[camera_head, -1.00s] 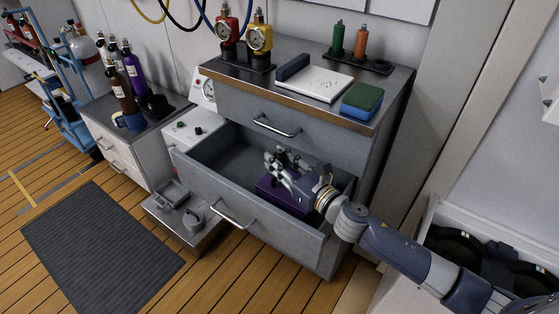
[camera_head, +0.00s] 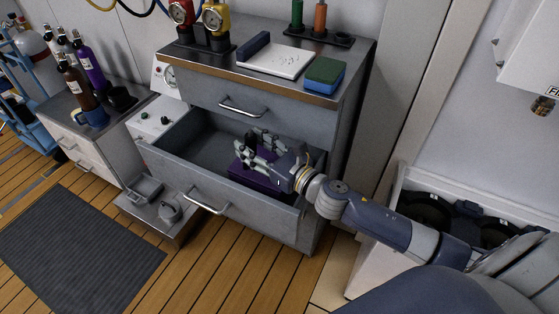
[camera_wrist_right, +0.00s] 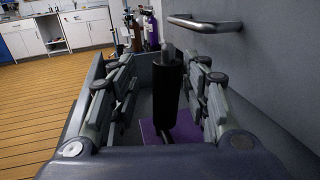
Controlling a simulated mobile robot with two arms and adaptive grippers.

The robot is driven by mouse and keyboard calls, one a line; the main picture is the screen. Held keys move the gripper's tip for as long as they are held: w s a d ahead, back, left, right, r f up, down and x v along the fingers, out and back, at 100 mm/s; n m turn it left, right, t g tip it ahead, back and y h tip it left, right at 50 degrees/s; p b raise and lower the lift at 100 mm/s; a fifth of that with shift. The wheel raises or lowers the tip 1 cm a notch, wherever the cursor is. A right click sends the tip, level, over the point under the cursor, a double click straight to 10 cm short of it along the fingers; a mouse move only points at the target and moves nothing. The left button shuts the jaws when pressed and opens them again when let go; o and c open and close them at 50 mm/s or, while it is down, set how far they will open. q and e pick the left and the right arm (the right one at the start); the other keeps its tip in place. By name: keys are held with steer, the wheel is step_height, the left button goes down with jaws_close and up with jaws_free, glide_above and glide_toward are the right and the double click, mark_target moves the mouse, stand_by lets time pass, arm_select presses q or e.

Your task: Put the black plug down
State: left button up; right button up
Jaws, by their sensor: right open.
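The black plug (camera_wrist_right: 167,95) stands upright between the fingers of my right gripper (camera_wrist_right: 165,66) in the right wrist view. A gap shows on each side of it, so the gripper is open around it. A purple block (camera_wrist_right: 182,133) lies beneath the plug; whether the plug touches it is hard to tell. In the head view, my right gripper (camera_head: 254,150) is inside the open drawer (camera_head: 190,182), over the purple block (camera_head: 252,181). The plug is a small dark shape there, partly hidden by the fingers. My left gripper is not in view.
The closed upper drawer's handle (camera_head: 243,107) juts out above the gripper. On the cabinet top are a white notebook (camera_head: 275,61) and a green-and-blue sponge (camera_head: 324,73). The left part of the open drawer is empty. A white bin (camera_head: 398,205) stands at right.

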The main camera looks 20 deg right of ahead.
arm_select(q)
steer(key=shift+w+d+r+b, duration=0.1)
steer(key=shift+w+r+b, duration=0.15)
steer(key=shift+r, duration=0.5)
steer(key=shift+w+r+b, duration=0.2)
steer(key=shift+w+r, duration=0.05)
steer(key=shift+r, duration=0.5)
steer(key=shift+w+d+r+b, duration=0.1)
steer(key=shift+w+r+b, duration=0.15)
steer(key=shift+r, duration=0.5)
arm_select(e)
steer(key=v, duration=1)
steer(key=shift+r, duration=0.1)
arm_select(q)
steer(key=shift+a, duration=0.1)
